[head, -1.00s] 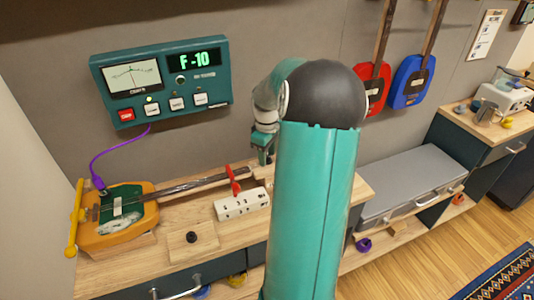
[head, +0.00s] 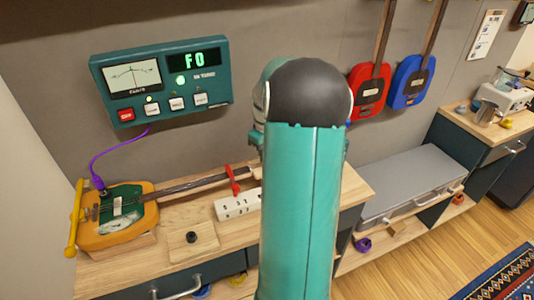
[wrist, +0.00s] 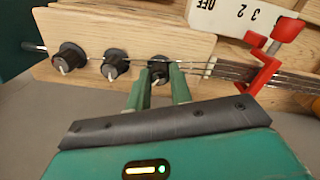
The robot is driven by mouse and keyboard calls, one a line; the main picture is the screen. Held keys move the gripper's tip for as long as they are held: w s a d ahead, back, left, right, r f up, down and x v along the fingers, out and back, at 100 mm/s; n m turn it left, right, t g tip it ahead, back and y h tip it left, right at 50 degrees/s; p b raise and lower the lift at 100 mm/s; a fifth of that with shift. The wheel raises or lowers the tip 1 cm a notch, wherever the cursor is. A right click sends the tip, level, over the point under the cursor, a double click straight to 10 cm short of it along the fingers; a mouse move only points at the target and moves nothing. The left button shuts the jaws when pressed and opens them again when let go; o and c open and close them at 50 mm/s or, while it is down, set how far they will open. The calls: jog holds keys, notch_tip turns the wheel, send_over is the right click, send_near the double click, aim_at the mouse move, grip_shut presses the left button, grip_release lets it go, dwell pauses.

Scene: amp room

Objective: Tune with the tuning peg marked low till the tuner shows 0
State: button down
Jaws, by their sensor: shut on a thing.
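The wall tuner (head: 160,80) reads "F 0" in green on its display (head: 194,59), and a green lamp under the display is lit. In the wrist view, the guitar's wooden headstock (wrist: 115,25) carries three dark tuning pegs in a row. My gripper (wrist: 160,74) is shut on the rightmost tuning peg (wrist: 158,63), with one finger on each side. No marking on the pegs is legible. The orange and green guitar body (head: 118,215) lies on the bench. My arm hides the headstock and gripper in the head view.
A red clamp (wrist: 268,60) crosses the strings close to the right of my gripper. A white numbered strip (head: 238,204) lies by the neck. A purple cable (head: 105,157) joins tuner and guitar. A grey case (head: 412,180) stands right of the bench.

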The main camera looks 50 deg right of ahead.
jog(key=c, duration=1.3)
grip_release()
jog(key=shift+o, duration=0.2)
jog(key=shift+r, duration=0.1)
notch_tip(320, 180, up, 14)
jog(key=shift+a, duration=0.2)
jog(key=shift+w, duration=0.1)
